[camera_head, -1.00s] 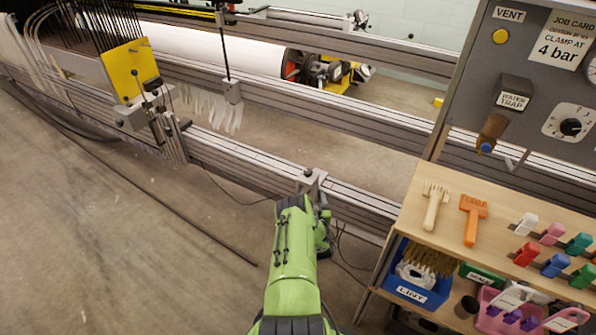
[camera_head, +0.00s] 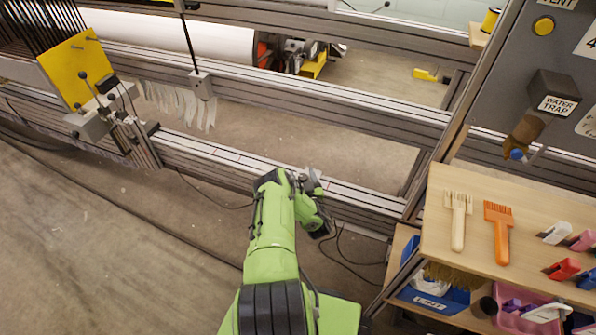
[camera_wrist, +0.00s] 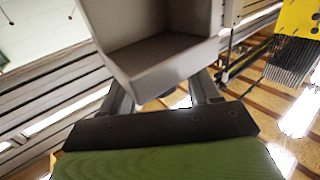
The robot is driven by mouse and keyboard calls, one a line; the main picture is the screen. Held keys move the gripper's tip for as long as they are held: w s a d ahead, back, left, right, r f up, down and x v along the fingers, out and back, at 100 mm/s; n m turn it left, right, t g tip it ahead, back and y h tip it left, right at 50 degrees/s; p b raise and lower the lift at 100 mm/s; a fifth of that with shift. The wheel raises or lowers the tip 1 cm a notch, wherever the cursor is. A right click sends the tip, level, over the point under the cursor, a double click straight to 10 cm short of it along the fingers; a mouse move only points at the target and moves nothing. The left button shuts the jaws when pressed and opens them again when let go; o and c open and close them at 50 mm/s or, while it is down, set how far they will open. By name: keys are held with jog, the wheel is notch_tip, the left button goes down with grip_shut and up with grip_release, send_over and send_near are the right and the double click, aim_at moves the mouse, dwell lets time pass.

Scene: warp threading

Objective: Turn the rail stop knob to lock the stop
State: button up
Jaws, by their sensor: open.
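The rail stop (camera_head: 312,181) is a small grey bracket on the lower front rail (camera_head: 352,197). My arm covers much of it in the head view, and I cannot make out its knob. My gripper is at the end of the green arm, close by the stop; its fingers are hard to tell apart from it there. In the wrist view my gripper (camera_wrist: 160,92) is open, its two dark fingers apart. A large grey box-shaped part (camera_wrist: 160,50) fills the top middle, very near the camera, and hides the fingertips. I cannot tell whether they touch anything.
A wooden shelf (camera_head: 440,255) with a cream comb (camera_head: 458,218) and an orange comb (camera_head: 501,230) stands right of my arm. A grey panel with a water trap (camera_head: 545,95) is above it. A yellow plate (camera_head: 77,70) and dark wires stand at the left.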

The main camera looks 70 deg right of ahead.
jog(key=shift+c, duration=0.3)
jog(key=c, duration=0.9)
jog(key=shift+m+g, duration=0.3)
jog(key=m+g+h, duration=0.1)
jog(key=m+g, duration=0.1)
jog(key=g, duration=0.2)
jog(key=m+g+h, duration=0.1)
jog(key=m+g, duration=0.2)
jog(key=shift+s+g, duration=0.2)
jog(key=shift+g, duration=0.2)
jog(key=m+g+p, duration=0.1)
jog(key=g, duration=0.1)
jog(key=m+g, duration=0.2)
jog(key=g, duration=0.1)
jog(key=shift+a+m+p, duration=0.1)
jog(key=shift+m+p, duration=0.2)
jog(key=shift+p, duration=0.05)
jog(key=shift+m+g+y, duration=1.1)
jog(key=shift+m+g, duration=0.3)
jog(key=shift+g, duration=0.8)
jog(key=shift+w+g, duration=0.1)
jog(key=shift+g, duration=0.2)
